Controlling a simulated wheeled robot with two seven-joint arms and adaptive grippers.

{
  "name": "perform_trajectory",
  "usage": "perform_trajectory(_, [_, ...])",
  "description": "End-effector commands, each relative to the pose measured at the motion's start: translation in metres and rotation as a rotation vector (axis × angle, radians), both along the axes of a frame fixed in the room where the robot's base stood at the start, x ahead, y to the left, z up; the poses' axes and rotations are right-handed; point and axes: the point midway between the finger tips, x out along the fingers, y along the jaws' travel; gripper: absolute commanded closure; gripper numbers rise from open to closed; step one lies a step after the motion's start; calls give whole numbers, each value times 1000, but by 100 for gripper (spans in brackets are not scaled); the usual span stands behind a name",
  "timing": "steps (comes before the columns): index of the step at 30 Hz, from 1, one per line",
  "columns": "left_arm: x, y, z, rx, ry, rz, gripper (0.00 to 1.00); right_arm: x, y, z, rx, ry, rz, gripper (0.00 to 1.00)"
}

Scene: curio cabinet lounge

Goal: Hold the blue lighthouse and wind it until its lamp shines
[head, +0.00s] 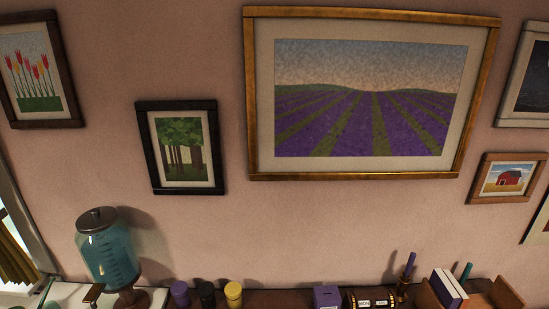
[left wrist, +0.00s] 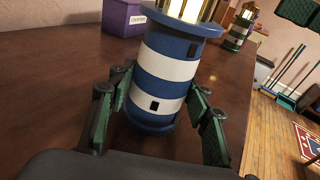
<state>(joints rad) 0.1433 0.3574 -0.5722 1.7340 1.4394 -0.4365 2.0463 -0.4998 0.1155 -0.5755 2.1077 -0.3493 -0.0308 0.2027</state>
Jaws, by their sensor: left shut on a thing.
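In the left wrist view the blue lighthouse (left wrist: 165,72), banded blue and white with small dark windows, stands between the fingers of my left gripper (left wrist: 161,88). The gripper is shut on its lower body. Its base is at or close to the brown tabletop; I cannot tell if it touches. The lamp room (left wrist: 186,8) at the top is cut off by the frame edge. Its panes look pale yellow and bright, but I cannot tell whether the lamp is lit. The head view shows neither the lighthouse nor my grippers. My right gripper is in neither view.
A second lighthouse, green and white (left wrist: 238,32), stands farther back on the tabletop (left wrist: 50,85). A purple box (left wrist: 122,18) is behind the blue lighthouse. The table's right edge drops to a wooden floor. The head view shows framed pictures and a glass dispenser (head: 108,255).

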Motion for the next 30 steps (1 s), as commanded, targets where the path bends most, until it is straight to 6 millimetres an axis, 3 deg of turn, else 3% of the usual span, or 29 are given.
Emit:
perform_trajectory(3, [-2,0,-4,3,6,-3,98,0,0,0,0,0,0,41])
perform_trajectory(4, [-2,0,-4,3,6,-3,53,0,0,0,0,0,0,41])
perform_trajectory(12, [-1,0,-2,2,3,-1,34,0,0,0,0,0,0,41])
perform_trajectory(23, [-3,5,0,1,1,0,34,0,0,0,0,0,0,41])
perform_trajectory(30, [-25,40,5,3,2,1,34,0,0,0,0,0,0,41])
